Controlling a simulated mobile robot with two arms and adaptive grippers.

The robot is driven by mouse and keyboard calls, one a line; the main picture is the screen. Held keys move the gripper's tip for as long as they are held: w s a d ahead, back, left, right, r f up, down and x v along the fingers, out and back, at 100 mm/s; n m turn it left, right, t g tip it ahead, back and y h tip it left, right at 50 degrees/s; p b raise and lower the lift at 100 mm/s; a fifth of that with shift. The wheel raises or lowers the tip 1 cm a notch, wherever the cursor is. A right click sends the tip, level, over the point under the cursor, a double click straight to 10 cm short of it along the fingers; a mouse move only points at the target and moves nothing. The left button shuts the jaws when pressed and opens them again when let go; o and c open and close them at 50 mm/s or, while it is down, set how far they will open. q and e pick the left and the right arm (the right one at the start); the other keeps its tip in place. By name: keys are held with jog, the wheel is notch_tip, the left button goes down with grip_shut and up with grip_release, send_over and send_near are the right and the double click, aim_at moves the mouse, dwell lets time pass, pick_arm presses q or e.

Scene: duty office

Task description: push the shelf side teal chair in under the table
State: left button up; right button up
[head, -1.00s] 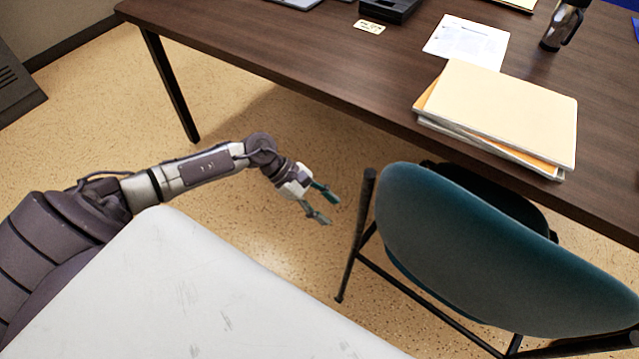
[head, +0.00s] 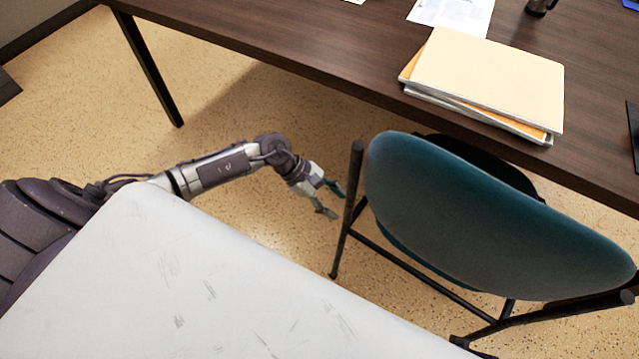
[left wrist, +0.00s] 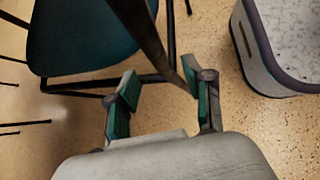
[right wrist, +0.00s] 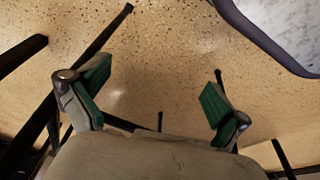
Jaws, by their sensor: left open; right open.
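The teal chair (head: 490,225) stands at the table's near edge (head: 330,88), its rounded backrest toward me and its front partly hidden. Dark posts rise at both sides of the backrest. My left gripper (head: 332,202) is open beside the chair's left post (head: 347,210). In the left wrist view, a dark chair post (left wrist: 148,35) runs down toward the space between the open fingers (left wrist: 163,98); I cannot tell whether they touch. The teal seat (left wrist: 80,35) shows at upper left there. My right gripper (right wrist: 156,88) is open and empty, seen only in the right wrist view.
Folders (head: 490,80), a paper (head: 452,12) and a mug (head: 538,6) lie or stand on the table. A table leg (head: 148,68) stands at left. Bare speckled floor (head: 225,110) lies between. Dark bars (right wrist: 38,130) show around the right gripper.

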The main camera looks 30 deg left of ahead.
aim_at(348, 214)
pick_arm(q)
jog(key=x, duration=0.4)
jog(key=shift+d+f, duration=0.15)
jog(key=shift+w+d+f, duration=0.1)
jog(key=shift+d+f, duration=0.3)
jog(key=shift+f, duration=0.05)
pick_arm(e)
jog(key=shift+w+r, duration=0.2)
jog(key=shift+r, duration=0.5)
jog(key=shift+w+r, duration=0.2)
jog(key=shift+r, duration=0.5)
pick_arm(q)
grip_shut()
pick_arm(e)
jog(key=shift+s+f, duration=0.15)
jog(key=shift+d, duration=0.1)
